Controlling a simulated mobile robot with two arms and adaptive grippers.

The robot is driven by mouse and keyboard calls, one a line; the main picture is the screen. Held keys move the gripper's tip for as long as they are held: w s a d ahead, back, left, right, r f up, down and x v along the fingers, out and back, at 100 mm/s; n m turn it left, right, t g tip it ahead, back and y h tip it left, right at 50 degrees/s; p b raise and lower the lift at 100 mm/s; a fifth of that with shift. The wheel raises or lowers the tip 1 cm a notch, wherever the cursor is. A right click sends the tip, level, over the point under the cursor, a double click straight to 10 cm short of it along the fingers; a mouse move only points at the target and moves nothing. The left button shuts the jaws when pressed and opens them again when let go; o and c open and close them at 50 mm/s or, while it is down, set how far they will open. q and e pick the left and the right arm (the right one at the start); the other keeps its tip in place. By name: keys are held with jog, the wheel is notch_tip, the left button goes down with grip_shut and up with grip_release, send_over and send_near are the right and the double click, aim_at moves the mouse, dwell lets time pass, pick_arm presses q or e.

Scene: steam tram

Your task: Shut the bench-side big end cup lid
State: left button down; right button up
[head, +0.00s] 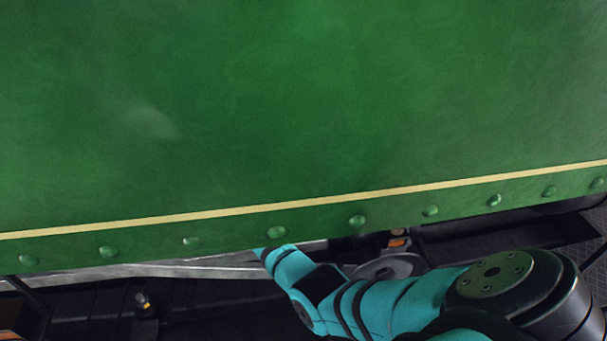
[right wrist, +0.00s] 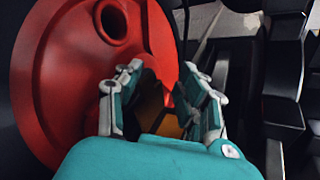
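In the right wrist view my right gripper (right wrist: 163,76) has its two teal-and-grey fingers spread apart. A brass-coloured part (right wrist: 167,124) shows low between the fingers, with a red edge just above it. The brass part is mostly hidden, and I cannot tell whether it is the cup or its lid, or whether a finger touches it. No lid can be clearly made out. In the head view my right arm reaches under the green panel, which hides the gripper. My left gripper is in neither view.
A riveted green panel (head: 300,110) with a cream line fills most of the head view. A large red disc (right wrist: 75,85) with a round hole stands left of the right fingers. Dark bars (right wrist: 285,70) stand on the right. A pale metal rod (head: 190,268) runs below the panel.

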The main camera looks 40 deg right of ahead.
jog(key=a+r, duration=0.1)
jog(key=a, duration=1.1)
jog(key=shift+r, duration=0.2)
jog(key=shift+s, duration=0.15)
